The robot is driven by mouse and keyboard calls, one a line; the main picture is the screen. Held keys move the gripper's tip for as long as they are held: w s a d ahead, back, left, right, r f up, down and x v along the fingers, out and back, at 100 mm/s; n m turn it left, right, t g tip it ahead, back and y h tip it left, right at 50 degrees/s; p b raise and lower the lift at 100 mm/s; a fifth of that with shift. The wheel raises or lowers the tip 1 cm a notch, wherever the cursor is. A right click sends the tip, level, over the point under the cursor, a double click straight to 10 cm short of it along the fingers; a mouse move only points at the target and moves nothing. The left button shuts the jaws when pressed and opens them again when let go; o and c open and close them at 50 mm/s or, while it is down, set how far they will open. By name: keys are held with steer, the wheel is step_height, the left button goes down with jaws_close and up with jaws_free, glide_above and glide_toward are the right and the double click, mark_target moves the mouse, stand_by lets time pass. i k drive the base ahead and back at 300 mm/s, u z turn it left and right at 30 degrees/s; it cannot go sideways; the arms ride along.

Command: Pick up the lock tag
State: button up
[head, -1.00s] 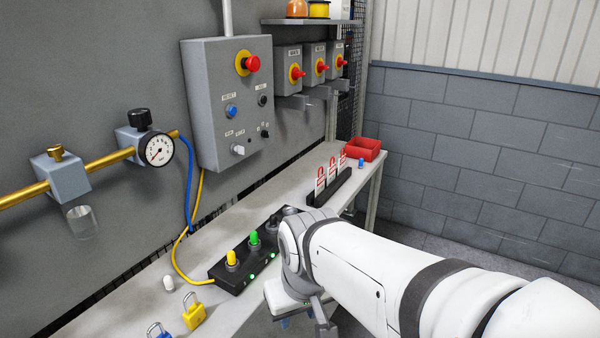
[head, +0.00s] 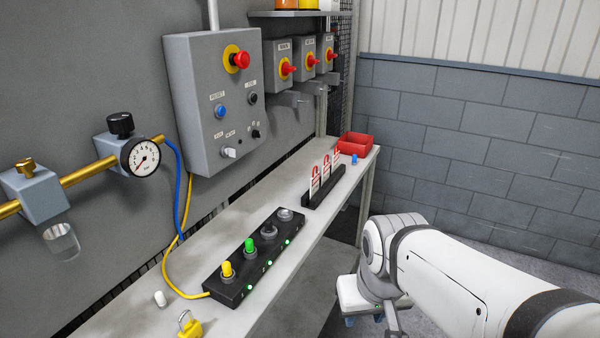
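Several lock tags (head: 315,181), white with red padlock shapes, stand upright in a row in a black holder (head: 324,192) towards the far end of the bench. My gripper (head: 363,319) is low in the picture, right of the bench's front edge and well apart from the tags. Only small blue and grey parts of it show under my white wrist, so its opening cannot be judged. Nothing is seen in it.
The grey bench (head: 190,312) carries a black button strip (head: 255,262), a yellow padlock (head: 189,326), a small white cylinder (head: 160,299), a small blue piece (head: 354,159) and a red bin (head: 355,145). A control box (head: 215,110) hangs on the wall behind.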

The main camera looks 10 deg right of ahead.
mark_target(314, 181)
steer(key=u, duration=1.4)
steer(key=k, duration=1)
steer(key=z, duration=1)
steer(key=i, duration=1.45)
steer(key=z, duration=0.05)
